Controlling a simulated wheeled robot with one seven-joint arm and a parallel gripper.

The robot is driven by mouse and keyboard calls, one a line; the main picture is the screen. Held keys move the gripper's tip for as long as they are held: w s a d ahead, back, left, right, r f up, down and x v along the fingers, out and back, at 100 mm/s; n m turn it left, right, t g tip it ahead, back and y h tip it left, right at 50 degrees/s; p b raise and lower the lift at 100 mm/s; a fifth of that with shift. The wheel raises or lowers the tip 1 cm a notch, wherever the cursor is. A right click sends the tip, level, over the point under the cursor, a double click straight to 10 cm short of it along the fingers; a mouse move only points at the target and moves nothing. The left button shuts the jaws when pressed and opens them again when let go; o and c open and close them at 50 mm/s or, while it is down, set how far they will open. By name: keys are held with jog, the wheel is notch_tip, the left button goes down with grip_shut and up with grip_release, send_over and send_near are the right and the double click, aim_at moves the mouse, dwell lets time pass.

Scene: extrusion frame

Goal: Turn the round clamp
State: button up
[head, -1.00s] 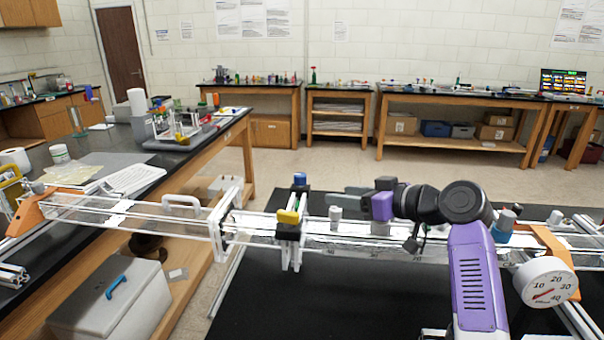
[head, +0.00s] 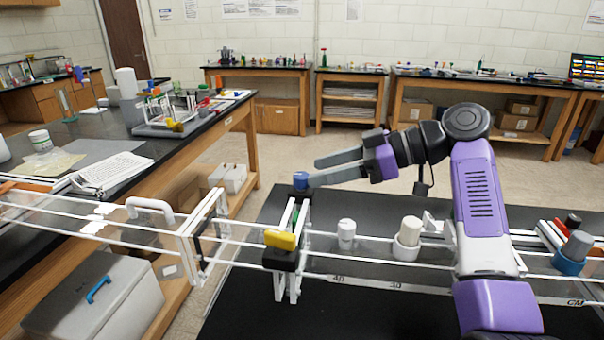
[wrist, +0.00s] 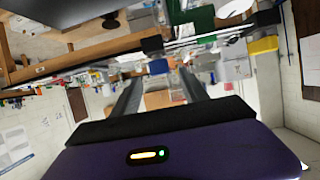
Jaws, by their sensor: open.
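A blue round knob (head: 300,181) sits upright on top of a clear and white clamp post (head: 291,220) on the rail frame. It appears to be the round clamp. A yellow knob (head: 281,240) on a black block (head: 279,259) is lower on the near side of the same post. My gripper (head: 312,171) is open and reaches left, its two long grey fingers close to the blue knob's right side. Whether a finger touches the knob is unclear. In the wrist view, both fingers (wrist: 160,75) are spread, with a small blue patch between their tips that I cannot identify surely.
Clear rails run left and right under my arm. A white cylinder (head: 346,233) and a cup-held cylinder (head: 408,236) stand right of the post. A white handle (head: 150,208) rises on the left. A grey case (head: 95,300) is below left. Space above the rails is free.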

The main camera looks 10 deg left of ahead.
aim_at(306, 175)
jog(key=shift+x, duration=2.6)
grip_shut()
